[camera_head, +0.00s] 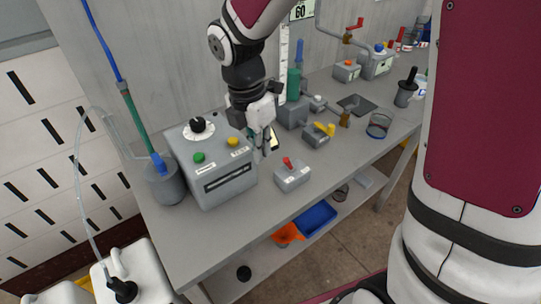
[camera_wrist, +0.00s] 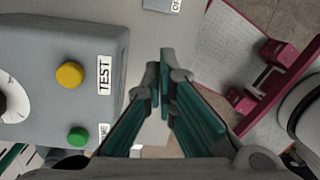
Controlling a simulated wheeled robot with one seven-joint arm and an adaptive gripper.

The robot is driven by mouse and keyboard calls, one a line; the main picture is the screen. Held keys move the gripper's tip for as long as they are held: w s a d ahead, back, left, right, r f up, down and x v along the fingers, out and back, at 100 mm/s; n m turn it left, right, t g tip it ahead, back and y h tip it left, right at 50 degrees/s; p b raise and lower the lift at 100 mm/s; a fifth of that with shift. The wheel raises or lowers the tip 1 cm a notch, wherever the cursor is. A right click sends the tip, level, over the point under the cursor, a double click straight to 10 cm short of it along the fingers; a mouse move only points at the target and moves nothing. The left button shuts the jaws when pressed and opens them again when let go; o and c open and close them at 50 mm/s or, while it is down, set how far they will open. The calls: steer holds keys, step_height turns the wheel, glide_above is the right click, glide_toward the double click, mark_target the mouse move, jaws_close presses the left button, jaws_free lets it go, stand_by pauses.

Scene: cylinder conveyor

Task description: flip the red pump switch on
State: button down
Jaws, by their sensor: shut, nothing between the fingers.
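A red toggle lever (camera_head: 287,162) stands on a small grey box (camera_head: 292,178) near the front edge of the bench, with a light label too small to read. Other red handles show further back, and I cannot read which one is named pump. My gripper (camera_head: 265,152) is just left of and behind this box, above the bench and beside the large control box. In the wrist view its green fingers (camera_wrist: 164,82) are together and empty. A labelled grey corner (camera_wrist: 161,5) shows at the top edge there; the red lever is not visible in that view.
The large grey control box (camera_head: 226,187) has a dial, a green button (camera_wrist: 78,136) and a yellow button (camera_wrist: 69,75) labelled TEST, close to my gripper. A yellow-handled box (camera_head: 316,138) stands behind right. Bare bench (camera_head: 345,172) lies right of the red-lever box.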

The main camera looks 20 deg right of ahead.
mark_target(289, 164)
steer(key=f, duration=0.6)
steer(key=d+f, duration=0.1)
steer(key=f, duration=0.3)
steer(key=shift+s+d+b, duration=0.1)
steer(key=shift+s+b, duration=0.1)
steer(key=shift+b, duration=0.2)
steer(key=shift+w+d+r+p, duration=0.15)
steer(key=shift+w+d+r, duration=0.2)
steer(key=shift+d, duration=0.15)
steer(key=shift+w+d+r+p, duration=0.15)
steer(key=shift+w+d+r, duration=0.15)
steer(key=shift+d, duration=0.2)
steer(key=shift+w+d+r, duration=0.3)
steer(key=shift+d, duration=0.3)
steer(key=shift+d+r+p, duration=0.1)
steer(key=shift+p, duration=0.4)
